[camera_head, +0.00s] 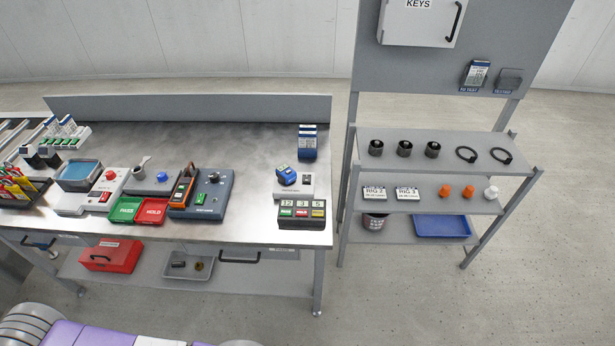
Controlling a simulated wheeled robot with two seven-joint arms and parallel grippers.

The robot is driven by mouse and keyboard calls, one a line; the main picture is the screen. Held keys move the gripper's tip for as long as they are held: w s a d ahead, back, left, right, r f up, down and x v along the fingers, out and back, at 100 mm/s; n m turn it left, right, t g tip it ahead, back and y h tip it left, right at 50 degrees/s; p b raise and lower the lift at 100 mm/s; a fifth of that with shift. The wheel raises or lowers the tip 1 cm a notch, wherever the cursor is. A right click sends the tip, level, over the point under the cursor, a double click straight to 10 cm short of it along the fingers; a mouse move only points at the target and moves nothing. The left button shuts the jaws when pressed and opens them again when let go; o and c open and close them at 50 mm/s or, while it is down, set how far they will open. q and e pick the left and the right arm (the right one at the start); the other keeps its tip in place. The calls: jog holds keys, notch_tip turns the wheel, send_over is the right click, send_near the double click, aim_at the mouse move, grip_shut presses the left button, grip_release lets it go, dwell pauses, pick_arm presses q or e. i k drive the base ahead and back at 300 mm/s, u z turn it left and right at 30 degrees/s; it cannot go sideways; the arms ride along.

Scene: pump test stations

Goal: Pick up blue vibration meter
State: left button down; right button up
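A small blue handheld device, which looks like the blue vibration meter (286,174), rests tilted on a light grey stand (294,193) near the right end of the grey workbench (240,145). A small dark item sits beside it on the same stand. Neither of my grippers shows in this view, and nothing is seen touching the device.
A box with several coloured labels (302,213) stands in front of the stand, and a blue holder (307,145) behind it. Green (125,210) and red (152,211) trays lie to the left. A shelf rack (440,150) stands right of the bench.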

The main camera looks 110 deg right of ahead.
aim_at(286, 174)
jog(key=z, duration=2.05)
